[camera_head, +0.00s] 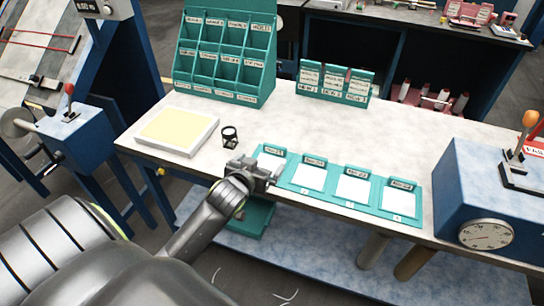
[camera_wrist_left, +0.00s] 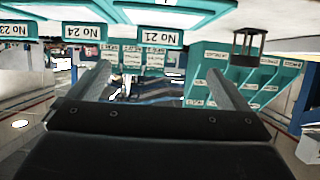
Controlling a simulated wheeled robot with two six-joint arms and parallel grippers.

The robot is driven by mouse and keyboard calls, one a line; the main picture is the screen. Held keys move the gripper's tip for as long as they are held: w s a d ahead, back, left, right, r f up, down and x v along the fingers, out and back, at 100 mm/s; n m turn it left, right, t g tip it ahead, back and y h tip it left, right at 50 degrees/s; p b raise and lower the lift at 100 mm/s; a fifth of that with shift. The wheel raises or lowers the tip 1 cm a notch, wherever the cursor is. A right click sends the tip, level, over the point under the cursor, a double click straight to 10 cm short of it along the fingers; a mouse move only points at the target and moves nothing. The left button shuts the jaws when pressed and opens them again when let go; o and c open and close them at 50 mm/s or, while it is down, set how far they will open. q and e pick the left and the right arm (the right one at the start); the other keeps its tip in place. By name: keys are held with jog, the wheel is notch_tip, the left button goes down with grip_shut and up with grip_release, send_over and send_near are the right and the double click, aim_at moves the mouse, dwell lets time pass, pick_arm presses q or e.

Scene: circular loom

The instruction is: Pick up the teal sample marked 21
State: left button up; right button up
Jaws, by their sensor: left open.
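The teal sample marked 21 (camera_head: 273,161) is the leftmost in a row of teal samples with white faces along the table's front edge. Its label also shows, upside down, at the top of the left wrist view (camera_wrist_left: 155,37). My left gripper (camera_head: 264,172) is open at the near left side of this sample and covers part of it in the head view. In the left wrist view its two fingers (camera_wrist_left: 160,72) are spread with nothing between them. I cannot tell whether a finger touches the sample. My right gripper is not in view.
Samples marked 24 (camera_head: 310,177) and 23 (camera_head: 352,188) lie to the right, with another beyond. A black magnifier stand (camera_head: 230,138) and a cream-topped tray (camera_head: 178,130) are left. A teal rack (camera_head: 222,88) stands behind. A blue machine (camera_head: 480,205) bounds the right. Mid-table is clear.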

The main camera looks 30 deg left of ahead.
pick_arm(q)
send_near(274, 150)
jog(key=shift+p+x, duration=0.35)
jog(key=shift+x, duration=1.6)
jog(key=shift+p+x, duration=0.5)
jog(key=shift+x, duration=0.25)
jog(key=shift+p+x, duration=0.3)
jog(key=shift+x, duration=1.55)
jog(key=c, duration=1.1)
